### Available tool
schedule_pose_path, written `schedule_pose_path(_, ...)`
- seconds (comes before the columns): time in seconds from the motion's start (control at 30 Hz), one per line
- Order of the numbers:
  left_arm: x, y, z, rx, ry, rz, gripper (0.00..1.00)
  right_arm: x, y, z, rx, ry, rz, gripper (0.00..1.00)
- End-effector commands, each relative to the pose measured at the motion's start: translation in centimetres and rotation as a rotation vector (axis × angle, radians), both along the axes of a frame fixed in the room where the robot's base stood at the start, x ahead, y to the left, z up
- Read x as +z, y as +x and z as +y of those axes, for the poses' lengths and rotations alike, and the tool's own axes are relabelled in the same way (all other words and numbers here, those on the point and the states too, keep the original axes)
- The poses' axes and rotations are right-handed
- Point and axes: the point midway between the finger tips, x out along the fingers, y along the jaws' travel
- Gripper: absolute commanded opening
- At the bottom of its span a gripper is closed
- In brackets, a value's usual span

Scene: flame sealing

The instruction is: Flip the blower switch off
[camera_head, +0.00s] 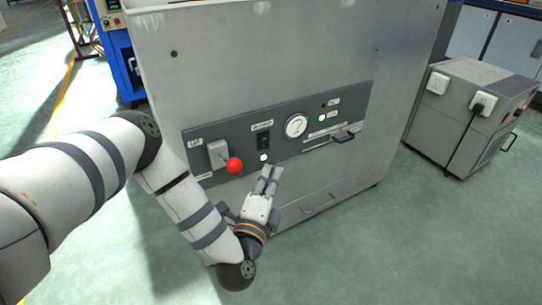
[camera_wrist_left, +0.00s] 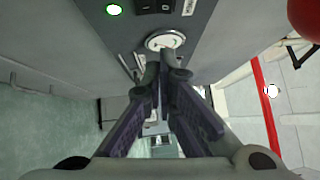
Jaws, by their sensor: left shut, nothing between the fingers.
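The grey machine's control panel (camera_head: 228,138) carries a black rocker switch (camera_head: 264,140) under a label too small to read. A lit green lamp (camera_head: 264,157) is just below the switch. The rocker also shows at the top edge of the left wrist view (camera_wrist_left: 155,6), partly cut off, with light marks on it. My left gripper (camera_head: 271,171) is below the switch and lamp, pointing up at the panel. Its fingertips are together and empty; in the left wrist view they overlap a round pale fitting. Contact cannot be told. My right gripper is not in view.
A lever with a red knob (camera_head: 234,166) sticks out left of the switch, close to my left gripper. A round gauge (camera_head: 295,126) and a black handle (camera_head: 343,138) are to the right. A grey box unit (camera_head: 463,115) stands further right. Green floor is open in front.

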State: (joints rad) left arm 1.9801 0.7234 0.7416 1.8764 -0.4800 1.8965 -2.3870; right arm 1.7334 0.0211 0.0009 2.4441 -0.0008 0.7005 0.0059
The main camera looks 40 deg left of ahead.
Motion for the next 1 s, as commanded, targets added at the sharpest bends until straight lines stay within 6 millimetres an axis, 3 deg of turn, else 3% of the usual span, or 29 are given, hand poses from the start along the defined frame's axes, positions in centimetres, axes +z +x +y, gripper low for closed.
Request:
schedule_pose_path(0.23,0.2,4.8,2.3,0.004,0.000,-0.001,0.00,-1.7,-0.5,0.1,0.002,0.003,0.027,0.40)
schedule_pose_path(0.5,0.9,5.9,5.3,0.001,-0.001,0.000,0.00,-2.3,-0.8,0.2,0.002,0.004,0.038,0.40)
schedule_pose_path(0.87,1.1,6.0,5.4,-0.001,0.000,-0.001,0.00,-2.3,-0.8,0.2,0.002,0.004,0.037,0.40)
schedule_pose_path(1.0,1.3,6.0,5.2,-0.007,-0.020,0.019,0.00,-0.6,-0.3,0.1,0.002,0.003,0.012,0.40)
